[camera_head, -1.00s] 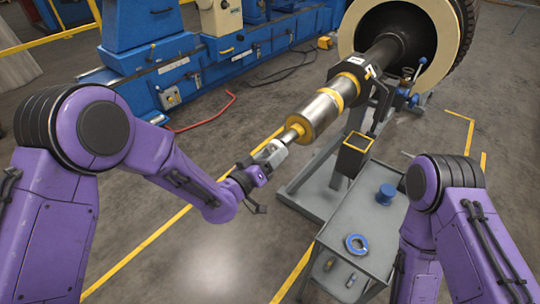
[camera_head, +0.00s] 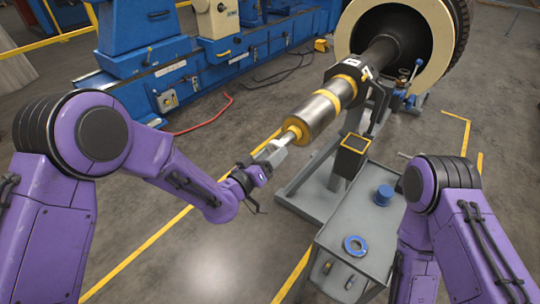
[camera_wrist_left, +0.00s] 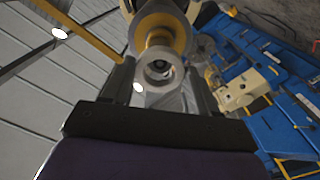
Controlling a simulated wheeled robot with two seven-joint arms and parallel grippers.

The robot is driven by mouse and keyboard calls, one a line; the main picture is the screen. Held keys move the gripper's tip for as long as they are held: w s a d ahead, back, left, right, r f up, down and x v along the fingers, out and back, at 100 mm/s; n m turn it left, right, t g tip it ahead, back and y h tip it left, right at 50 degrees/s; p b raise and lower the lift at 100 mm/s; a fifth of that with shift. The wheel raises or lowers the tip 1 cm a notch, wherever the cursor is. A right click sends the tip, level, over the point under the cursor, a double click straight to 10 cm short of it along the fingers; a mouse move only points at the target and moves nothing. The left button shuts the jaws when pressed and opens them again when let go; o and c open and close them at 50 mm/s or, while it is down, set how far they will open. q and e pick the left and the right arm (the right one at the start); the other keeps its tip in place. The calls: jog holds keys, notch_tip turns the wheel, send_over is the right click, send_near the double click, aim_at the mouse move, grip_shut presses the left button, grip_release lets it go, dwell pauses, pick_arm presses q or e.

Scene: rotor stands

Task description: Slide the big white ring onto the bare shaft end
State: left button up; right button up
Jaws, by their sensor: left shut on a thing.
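The rotor shaft (camera_head: 319,113) slopes toward me in the head view, with silver and brass-coloured sections. Its near end (camera_head: 292,130) is brass-coloured. My left gripper (camera_head: 268,156) is at this end, shut on a pale grey-white piece that I take for the big white ring (camera_head: 275,146). In the left wrist view the ring (camera_wrist_left: 160,74) lies between the fingers (camera_wrist_left: 157,88), its dark hole facing the camera, with the brass shaft section (camera_wrist_left: 158,38) just beyond. I cannot tell whether the ring is around the shaft end or only in front of it. My right gripper is out of view.
A grey trolley (camera_head: 332,240) below the shaft carries a blue ring (camera_head: 355,246), a blue cup-like part (camera_head: 383,195) and an open dark box (camera_head: 353,156). A grey stand (camera_head: 312,190) stands under the shaft. A blue machine (camera_head: 200,85) is behind. The floor at front left is clear.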

aim_at(284, 143)
pick_arm(q)
jog(key=shift+w+d, duration=0.15)
jog(key=shift+w, duration=0.05)
jog(key=shift+w+d, duration=0.2)
jog(key=shift+w, duration=0.1)
jog(key=shift+w, duration=0.1)
dwell(0.4)
jog(key=shift+b+x, duration=0.4)
jog(key=shift+x, duration=1)
jog(key=shift+w+d, duration=0.15)
jog(key=shift+d, duration=0.05)
jog(key=shift+b+x, duration=0.3)
jog(key=shift+x, duration=0.5)
jog(key=o, duration=1.3)
